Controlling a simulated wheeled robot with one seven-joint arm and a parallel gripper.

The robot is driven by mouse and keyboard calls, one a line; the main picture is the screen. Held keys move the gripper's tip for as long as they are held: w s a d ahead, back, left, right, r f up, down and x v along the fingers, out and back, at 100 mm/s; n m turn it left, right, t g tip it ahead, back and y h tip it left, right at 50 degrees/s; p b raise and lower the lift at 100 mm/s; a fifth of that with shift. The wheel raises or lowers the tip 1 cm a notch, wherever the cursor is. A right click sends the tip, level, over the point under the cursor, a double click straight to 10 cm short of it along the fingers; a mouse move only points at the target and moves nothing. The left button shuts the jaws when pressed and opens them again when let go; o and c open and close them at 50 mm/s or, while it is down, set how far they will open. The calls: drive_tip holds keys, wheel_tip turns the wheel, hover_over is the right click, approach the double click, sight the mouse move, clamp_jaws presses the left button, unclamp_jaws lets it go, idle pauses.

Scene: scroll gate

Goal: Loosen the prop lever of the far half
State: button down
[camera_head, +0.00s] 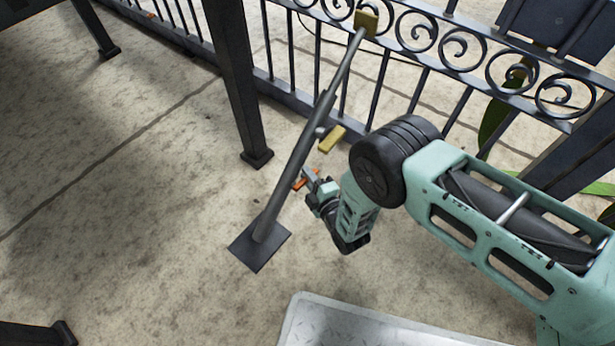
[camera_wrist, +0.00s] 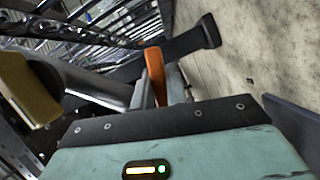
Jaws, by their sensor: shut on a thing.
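A grey prop (camera_head: 299,165) slants from the scrollwork gate (camera_head: 390,65) down to a square dark foot plate (camera_head: 259,247) on the floor. An orange lever (camera_head: 301,184) sticks out on the prop's lower part; in the wrist view the orange lever (camera_wrist: 154,76) stands between my two fingers. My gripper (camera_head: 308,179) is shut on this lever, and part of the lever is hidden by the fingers. A yellow block (camera_head: 332,139) on a short stub sits higher on the prop; it fills the left edge of the wrist view (camera_wrist: 28,88).
A yellow piece (camera_head: 366,22) sits at the prop's top on the gate. A dark post (camera_head: 237,80) stands left of the prop. A pale metal plate (camera_head: 345,325) lies at the front. Bare concrete floor is clear to the left. Green strips show beyond the gate at right.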

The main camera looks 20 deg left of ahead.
drive_tip(key=shift+d+r+n, duration=0.1)
drive_tip(key=shift+r+n, duration=0.1)
drive_tip(key=shift+n, duration=0.2)
drive_tip(key=c, duration=1.7)
unclamp_jaws()
drive_tip(key=shift+t, duration=0.3)
